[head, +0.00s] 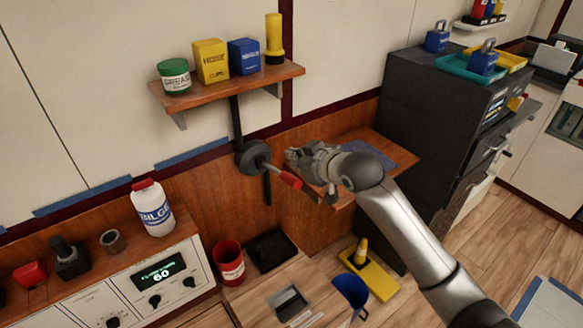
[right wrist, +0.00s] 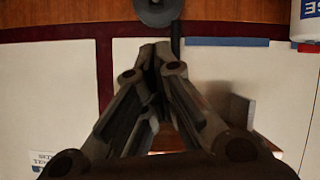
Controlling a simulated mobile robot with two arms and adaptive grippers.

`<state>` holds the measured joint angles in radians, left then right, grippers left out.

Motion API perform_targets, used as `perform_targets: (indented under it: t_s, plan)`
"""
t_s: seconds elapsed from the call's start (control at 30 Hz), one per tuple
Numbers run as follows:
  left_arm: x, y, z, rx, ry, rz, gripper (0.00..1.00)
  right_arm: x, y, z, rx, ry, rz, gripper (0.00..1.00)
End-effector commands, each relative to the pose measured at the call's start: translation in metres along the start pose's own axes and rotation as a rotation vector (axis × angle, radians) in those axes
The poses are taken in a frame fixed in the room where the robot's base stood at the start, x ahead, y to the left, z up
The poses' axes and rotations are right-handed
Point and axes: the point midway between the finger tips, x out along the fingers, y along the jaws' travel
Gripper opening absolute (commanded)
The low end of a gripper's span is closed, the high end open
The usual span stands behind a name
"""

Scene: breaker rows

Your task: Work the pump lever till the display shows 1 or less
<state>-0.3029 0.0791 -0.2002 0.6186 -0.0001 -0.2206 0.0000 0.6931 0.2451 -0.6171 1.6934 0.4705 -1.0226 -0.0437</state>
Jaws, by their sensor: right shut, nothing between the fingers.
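The pump lever (head: 278,174) sticks out from a round grey hub on the wooden wall panel and ends in a red grip. The display (head: 160,275) on the white panel at lower left reads 60. My right gripper (head: 292,156) is shut and empty, just right of the lever's hub and close above the red grip, apart from it as far as I can tell. In the right wrist view its fingers (right wrist: 160,50) are together, with the round hub (right wrist: 158,10) at the top edge. My left gripper is not in view.
A shelf (head: 225,92) with a green-lidded jar, yellow and blue boxes and a yellow torch is above the lever. A white bottle (head: 152,208) stands left. A red cup (head: 228,262) and blue scoop (head: 350,292) are below. A dark cabinet (head: 425,140) stands right.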

Motion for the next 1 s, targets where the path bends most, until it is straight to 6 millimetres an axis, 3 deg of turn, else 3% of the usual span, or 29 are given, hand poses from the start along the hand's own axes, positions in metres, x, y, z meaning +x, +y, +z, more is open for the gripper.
perform_targets:
  t_s: [0.37, 0.6, 1.0]
  plan:
    - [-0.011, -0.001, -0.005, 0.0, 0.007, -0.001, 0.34, 0.051, 0.0, -0.001, 0.002, -0.002, -0.001, 0.0]
    - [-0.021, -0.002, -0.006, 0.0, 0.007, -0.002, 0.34, 0.057, 0.0, 0.032, 0.002, -0.002, 0.0, 0.0]
    - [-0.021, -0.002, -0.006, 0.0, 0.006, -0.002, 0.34, 0.059, 0.0, 0.04, 0.0, 0.0, 0.0, 0.0]
